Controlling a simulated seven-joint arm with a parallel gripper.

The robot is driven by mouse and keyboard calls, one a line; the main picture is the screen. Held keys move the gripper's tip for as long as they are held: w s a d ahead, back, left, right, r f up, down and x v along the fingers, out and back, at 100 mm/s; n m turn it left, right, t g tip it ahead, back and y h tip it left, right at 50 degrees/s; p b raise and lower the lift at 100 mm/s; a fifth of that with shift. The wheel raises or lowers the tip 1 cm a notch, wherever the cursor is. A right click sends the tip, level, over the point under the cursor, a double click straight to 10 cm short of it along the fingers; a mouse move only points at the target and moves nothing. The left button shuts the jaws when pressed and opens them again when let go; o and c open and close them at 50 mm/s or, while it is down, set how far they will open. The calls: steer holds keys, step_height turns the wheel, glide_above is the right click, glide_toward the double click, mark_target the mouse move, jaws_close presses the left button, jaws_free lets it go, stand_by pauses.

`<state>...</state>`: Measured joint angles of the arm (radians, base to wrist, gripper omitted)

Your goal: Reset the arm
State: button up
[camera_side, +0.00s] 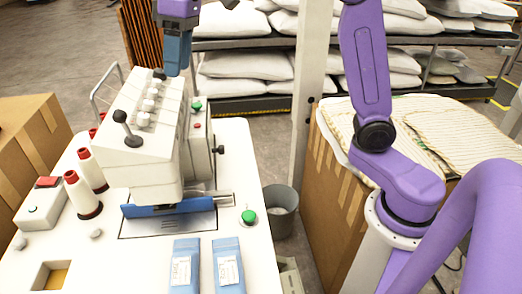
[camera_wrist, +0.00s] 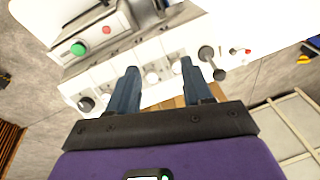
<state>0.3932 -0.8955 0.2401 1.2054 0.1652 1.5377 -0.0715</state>
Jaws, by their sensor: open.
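My gripper (camera_side: 174,68) is at the top of the side view, above and behind the white machine (camera_side: 150,125) with its row of knobs. In the wrist view my gripper (camera_wrist: 158,68) has its two blue fingers spread apart with nothing between them. The machine's white top, knobs and black lever show below the fingers in that view. The fingers appear apart from the machine, though the exact gap is hard to tell. My purple arm stands at the right of the side view, and its upper links leave the top of the picture.
The white table (camera_side: 245,270) holds two blue packets (camera_side: 228,268), thread cones (camera_side: 83,196) and a green button (camera_side: 249,216). A grey bin (camera_side: 281,212) stands beside it. Shelves of white pillows (camera_side: 245,65) and a pale post (camera_side: 306,90) stand behind.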

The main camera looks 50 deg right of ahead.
steer(key=s+d+f+n, duration=0.2)
steer(key=s+f, duration=0.4)
steer(key=s, duration=0.3)
steer(key=s+d+f+n+h, duration=0.1)
steer(key=s+d+f, duration=0.4)
steer(key=s, duration=0.5)
steer(key=s+d+f+n+h, duration=0.1)
steer(key=s+d+f+n, duration=0.2)
steer(key=s+f, duration=0.5)
steer(key=shift+s+d+f, duration=0.15)
steer(key=shift+s+d, duration=0.45)
steer(key=shift+s, duration=0.15)
